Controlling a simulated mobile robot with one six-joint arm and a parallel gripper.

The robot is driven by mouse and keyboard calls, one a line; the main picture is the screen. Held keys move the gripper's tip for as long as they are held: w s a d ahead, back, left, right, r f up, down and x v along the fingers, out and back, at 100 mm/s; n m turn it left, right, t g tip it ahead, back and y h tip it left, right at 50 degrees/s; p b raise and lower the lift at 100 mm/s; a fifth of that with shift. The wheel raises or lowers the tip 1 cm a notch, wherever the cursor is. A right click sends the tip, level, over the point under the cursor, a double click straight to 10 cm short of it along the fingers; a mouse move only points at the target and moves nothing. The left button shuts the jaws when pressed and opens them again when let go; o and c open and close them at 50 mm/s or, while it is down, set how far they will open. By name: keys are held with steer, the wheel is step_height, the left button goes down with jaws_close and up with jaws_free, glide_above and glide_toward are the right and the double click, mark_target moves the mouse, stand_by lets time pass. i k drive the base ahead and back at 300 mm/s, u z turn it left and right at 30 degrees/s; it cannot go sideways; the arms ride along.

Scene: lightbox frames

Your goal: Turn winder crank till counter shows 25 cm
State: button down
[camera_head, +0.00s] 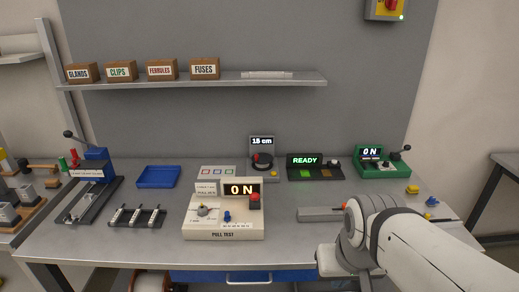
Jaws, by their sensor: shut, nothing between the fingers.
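The winder (263,163) stands at the back middle of the bench, below the shelf. Its counter display (262,142) reads 15 cm. A dark round part with a red spot sits on the winder below the display. I cannot tell which way the crank points at this size. My white arm reaches in from the lower right and bends down over the front edge of the bench. The fingers of my gripper do not show. The arm is well apart from the winder, to its right and nearer to me.
A pull test box (224,218) reading 0 N stands in front of the winder. A green device (383,168) and blue tray (158,177) stand farther out.

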mark_target(262, 161)
steer(key=z, duration=0.05)
steer(key=i, duration=1)
steer(key=u, duration=0.05)
